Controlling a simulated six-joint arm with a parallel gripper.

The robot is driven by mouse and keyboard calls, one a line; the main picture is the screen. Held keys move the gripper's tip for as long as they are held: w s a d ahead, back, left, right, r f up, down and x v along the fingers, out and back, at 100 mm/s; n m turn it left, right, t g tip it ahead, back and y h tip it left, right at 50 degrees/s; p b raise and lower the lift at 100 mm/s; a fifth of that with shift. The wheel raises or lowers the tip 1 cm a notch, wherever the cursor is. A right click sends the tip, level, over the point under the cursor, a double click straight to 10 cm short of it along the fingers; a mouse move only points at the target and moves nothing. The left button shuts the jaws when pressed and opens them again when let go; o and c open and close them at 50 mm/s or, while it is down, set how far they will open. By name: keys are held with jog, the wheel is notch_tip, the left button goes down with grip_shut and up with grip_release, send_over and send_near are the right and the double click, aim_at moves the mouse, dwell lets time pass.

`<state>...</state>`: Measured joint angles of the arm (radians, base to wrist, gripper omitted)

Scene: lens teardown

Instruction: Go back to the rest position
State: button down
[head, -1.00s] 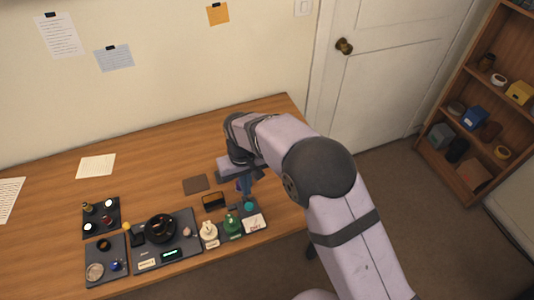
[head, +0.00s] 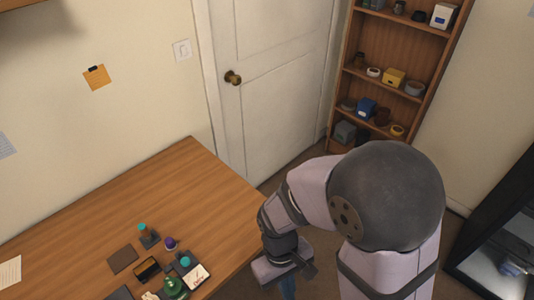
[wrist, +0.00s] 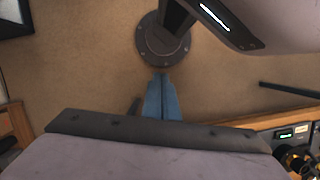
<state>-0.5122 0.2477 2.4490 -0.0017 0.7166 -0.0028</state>
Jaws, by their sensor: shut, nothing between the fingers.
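My gripper (wrist: 162,88) shows in the wrist view with its two blue fingers together and nothing between them. It points down over the brown floor, in front of my own round base. In the head view my gripper (head: 288,287) hangs past the right edge of the wooden table (head: 190,190), at the bottom of the picture. Its fingertips are cut off there.
On the table's near part are a teal-topped piece (head: 148,237), a purple piece (head: 170,243), a brown pad (head: 122,259) and a green bottle (head: 175,287). A shelf (head: 385,85) and a door (head: 270,70) stand behind. The table's far part is clear.

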jog(key=w+d+r+m+t+y, duration=0.1)
jog(key=w+d+r+m, duration=0.3)
jog(key=d, duration=0.6)
jog(key=shift+w+r+m+t+y, duration=0.2)
jog(key=shift+r+m+t+y, duration=0.1)
jog(key=shift+r+m+t, duration=0.75)
jog(key=shift+a+r, duration=0.1)
dwell(0.8)
